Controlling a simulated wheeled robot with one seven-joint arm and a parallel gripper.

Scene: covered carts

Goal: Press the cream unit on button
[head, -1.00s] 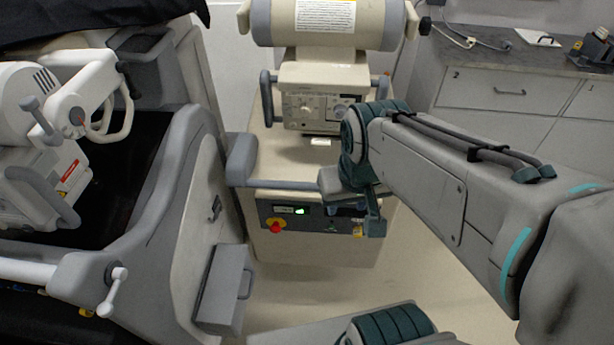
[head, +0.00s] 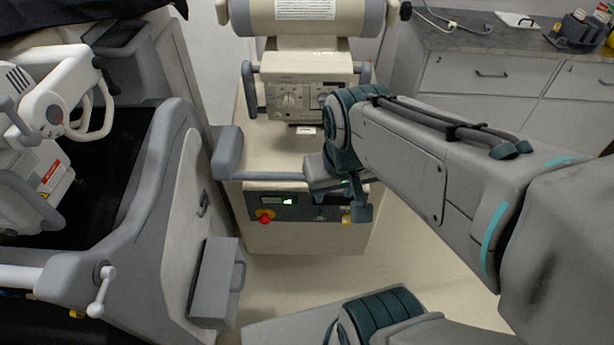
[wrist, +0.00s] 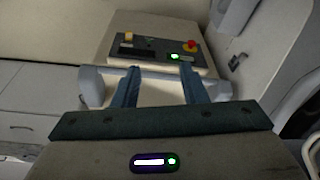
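The cream unit (head: 300,240) is a cream cart with a dark control panel low on its front. In the wrist view the red knob (wrist: 191,46), green light (wrist: 174,57) and yellow knob (wrist: 129,37) show beyond my fingertips. My gripper (wrist: 159,72) is open and empty, its two fingers apart. In the head view my gripper (head: 361,205) hangs before the panel's right part, hiding some of it.
A grey rail (head: 290,177) runs above the panel, with a padded grey end (head: 227,152) at left. A grey and white machine (head: 150,200) stands close on the left. Drawers under a counter (head: 490,80) stand at back right.

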